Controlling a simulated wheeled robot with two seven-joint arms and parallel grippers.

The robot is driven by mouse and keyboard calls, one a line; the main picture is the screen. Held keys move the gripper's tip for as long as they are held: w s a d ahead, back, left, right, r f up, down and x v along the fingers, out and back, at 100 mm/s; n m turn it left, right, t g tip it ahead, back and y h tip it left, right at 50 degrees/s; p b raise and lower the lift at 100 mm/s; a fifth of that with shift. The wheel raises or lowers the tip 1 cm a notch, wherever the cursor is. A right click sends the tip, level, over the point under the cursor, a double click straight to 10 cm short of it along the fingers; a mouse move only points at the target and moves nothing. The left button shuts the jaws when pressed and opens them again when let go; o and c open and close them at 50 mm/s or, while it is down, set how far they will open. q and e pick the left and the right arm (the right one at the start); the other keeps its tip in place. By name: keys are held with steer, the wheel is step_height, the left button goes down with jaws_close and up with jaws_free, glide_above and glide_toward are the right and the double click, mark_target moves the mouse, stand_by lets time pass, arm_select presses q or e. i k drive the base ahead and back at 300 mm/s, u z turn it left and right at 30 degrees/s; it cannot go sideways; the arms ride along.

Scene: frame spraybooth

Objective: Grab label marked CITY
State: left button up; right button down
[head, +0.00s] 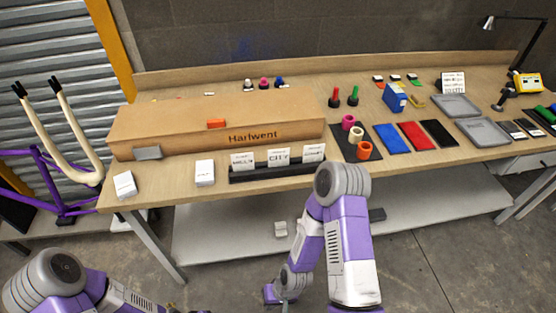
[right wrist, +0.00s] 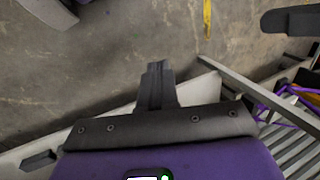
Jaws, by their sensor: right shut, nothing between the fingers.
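The label marked CITY (head: 278,157) is a small white card with dark print. It stands in the middle of a black holder (head: 290,173) near the front edge of the workbench, between two other white labels (head: 243,161) (head: 314,152). My right gripper (head: 284,301) is low at the bottom of the head view, below and in front of the bench, well away from the label. In the right wrist view its dark fingers (right wrist: 156,78) are together and empty, above the concrete floor. My left gripper is out of view; only part of my left arm shows.
The workbench (head: 185,189) carries a long cardboard box marked Harlwent (head: 210,140) behind the holder. White blocks (head: 205,173) (head: 125,185) lie to its left. Colored rings (head: 364,150) and mats (head: 418,135) lie to its right. A grey lower shelf (head: 220,240) spans under the bench.

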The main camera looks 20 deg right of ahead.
mark_target(276, 158)
steer(key=u, duration=0.5)
steer(key=k, duration=1.15)
steer(key=z, duration=0.6)
steer(key=i, duration=0.8)
steer(key=z, duration=0.4)
